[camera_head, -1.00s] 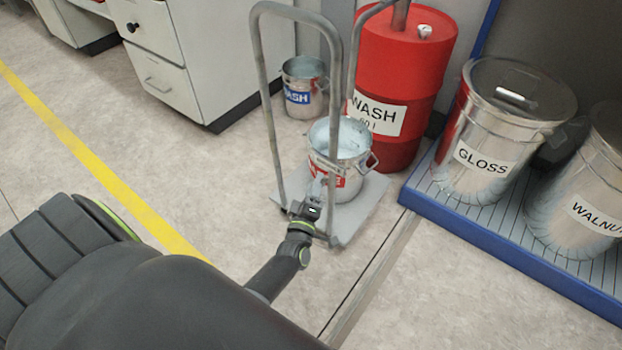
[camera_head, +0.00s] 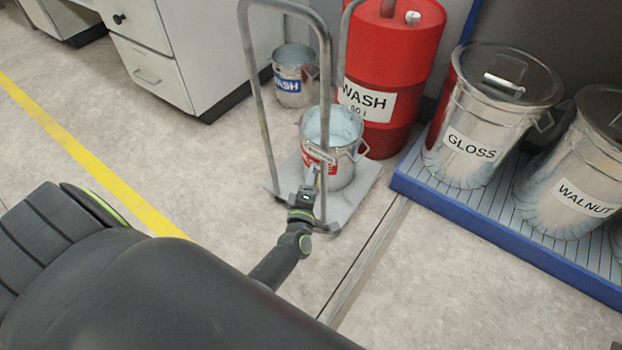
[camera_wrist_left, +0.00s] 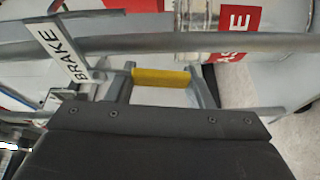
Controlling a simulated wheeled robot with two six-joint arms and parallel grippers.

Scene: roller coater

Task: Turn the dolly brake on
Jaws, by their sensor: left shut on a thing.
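The dolly (camera_head: 352,207) is a grey platform cart with a tall tubular push handle (camera_head: 327,80). A metal pail with a red label (camera_head: 343,140) stands on its deck. In the left wrist view, a white BRAKE sign (camera_wrist_left: 62,48) sits beside the dolly's tubes, left of a yellow grip (camera_wrist_left: 160,77) on the brake lever. My left gripper (camera_head: 308,187) is low at the near side of the handle. It is shut on the yellow grip, which lies between its fingers in the left wrist view. In the head view the lever is too small to tell apart. My right gripper is out of view.
A red WASH drum (camera_head: 398,65) and a small WASH pail (camera_head: 293,75) stand behind the dolly. GLOSS (camera_head: 465,150) and WALNUT (camera_head: 570,200) cans stand on a blue-edged platform (camera_head: 490,235) at right. White drawers (camera_head: 160,85) stand behind left. The floor left of the dolly is clear.

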